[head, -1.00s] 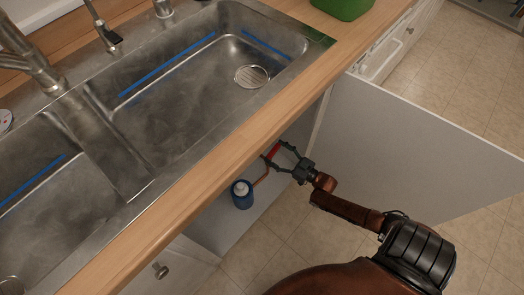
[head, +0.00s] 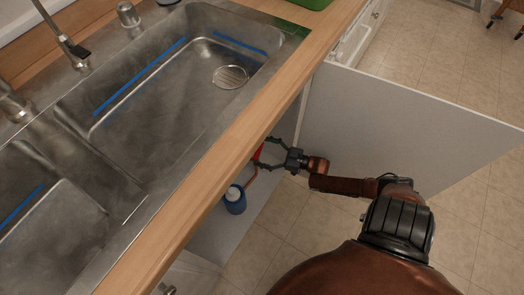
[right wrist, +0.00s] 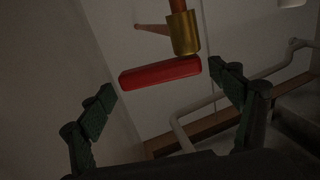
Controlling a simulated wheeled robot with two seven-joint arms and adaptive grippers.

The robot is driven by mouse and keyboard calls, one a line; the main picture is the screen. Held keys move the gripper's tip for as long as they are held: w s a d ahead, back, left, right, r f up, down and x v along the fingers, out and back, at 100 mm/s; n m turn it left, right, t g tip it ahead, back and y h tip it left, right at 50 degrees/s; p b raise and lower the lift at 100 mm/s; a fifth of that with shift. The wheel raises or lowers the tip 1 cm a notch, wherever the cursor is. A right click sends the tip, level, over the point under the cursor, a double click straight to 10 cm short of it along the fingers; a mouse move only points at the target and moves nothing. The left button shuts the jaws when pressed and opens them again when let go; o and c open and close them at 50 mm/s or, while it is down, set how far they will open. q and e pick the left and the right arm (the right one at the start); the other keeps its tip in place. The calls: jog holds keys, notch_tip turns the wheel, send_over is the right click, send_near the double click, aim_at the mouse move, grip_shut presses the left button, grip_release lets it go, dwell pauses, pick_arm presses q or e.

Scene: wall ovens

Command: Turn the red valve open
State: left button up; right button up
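The red valve handle (head: 258,153) is partly hidden under the counter edge in the head view. In the right wrist view, the red bar handle (right wrist: 160,72) lies nearly level below a brass fitting (right wrist: 185,33). My right gripper (head: 268,152) reaches into the open cabinet at the handle. In the right wrist view, my right gripper (right wrist: 162,84) has its fingers spread wide, one toward each end of the bar. The right fingertip is close to the bar's right end; I cannot tell whether it touches. My left gripper is not in view.
The wooden counter edge (head: 215,155) and steel sink (head: 150,110) overhang the cabinet. The open cabinet door (head: 400,120) stands beyond my right arm. A blue bottle (head: 235,200) stands near a copper pipe (head: 250,178). The tiled floor (head: 290,230) is clear in front.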

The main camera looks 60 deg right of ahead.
jog(key=shift+r, duration=0.15)
notch_tip(320, 180, up, 10)
dwell(0.7)
jog(key=shift+a, duration=0.1)
